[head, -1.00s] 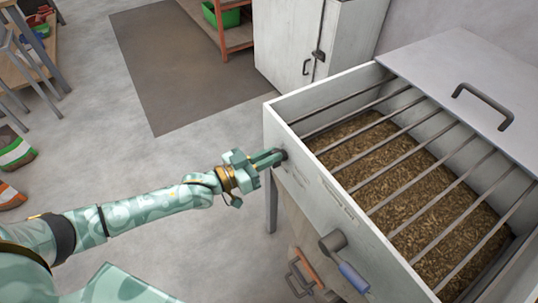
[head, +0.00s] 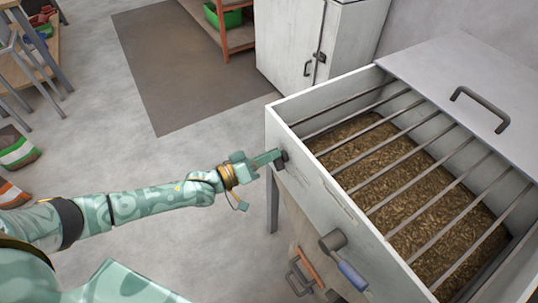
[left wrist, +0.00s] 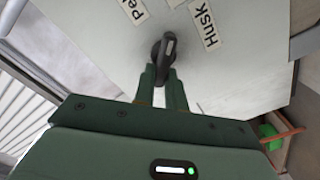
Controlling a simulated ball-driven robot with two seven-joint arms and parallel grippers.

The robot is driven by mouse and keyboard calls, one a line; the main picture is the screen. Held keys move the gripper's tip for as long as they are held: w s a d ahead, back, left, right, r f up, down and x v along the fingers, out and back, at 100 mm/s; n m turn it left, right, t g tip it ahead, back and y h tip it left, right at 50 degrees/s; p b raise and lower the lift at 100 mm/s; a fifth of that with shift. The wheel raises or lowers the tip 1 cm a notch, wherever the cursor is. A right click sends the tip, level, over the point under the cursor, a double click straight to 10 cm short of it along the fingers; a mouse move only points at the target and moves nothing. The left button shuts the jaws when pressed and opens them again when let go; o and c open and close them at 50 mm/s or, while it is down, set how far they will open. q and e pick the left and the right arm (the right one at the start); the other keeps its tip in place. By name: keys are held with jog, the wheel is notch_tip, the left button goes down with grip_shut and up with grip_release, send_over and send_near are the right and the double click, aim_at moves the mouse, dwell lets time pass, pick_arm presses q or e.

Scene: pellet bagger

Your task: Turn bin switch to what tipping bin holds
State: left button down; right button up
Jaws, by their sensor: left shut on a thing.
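The tipping bin (head: 292,118) is a pale grey open box at the right of the head view. Under its bars lies a loose bed of small brown, flake-like pieces (head: 385,175). The bin switch (head: 281,161) is a dark knob on the bin's outer left wall. My left gripper (head: 274,158) is shut on it. In the left wrist view the switch (left wrist: 168,48) has a white mark near its upper end, pointing between a partly cut-off "Pel" label (left wrist: 133,10) and a "Husk" label (left wrist: 205,29). My right gripper is out of view.
A grey lid (head: 465,75) with a dark handle covers the bin's far part. A blue-gripped crank (head: 350,272) and an orange-backed handle (head: 305,272) are lower on the near side. A white cabinet (head: 290,45) stands behind.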

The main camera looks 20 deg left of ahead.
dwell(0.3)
pick_arm(q)
jog(key=c, duration=1.4)
grip_release()
jog(key=shift+c, duration=0.2)
jog(key=p+v, duration=0.3)
jog(key=v, duration=1.3)
jog(key=shift+a, duration=0.15)
jog(key=shift+s+f, duration=0.1)
jog(key=shift+s, duration=0.05)
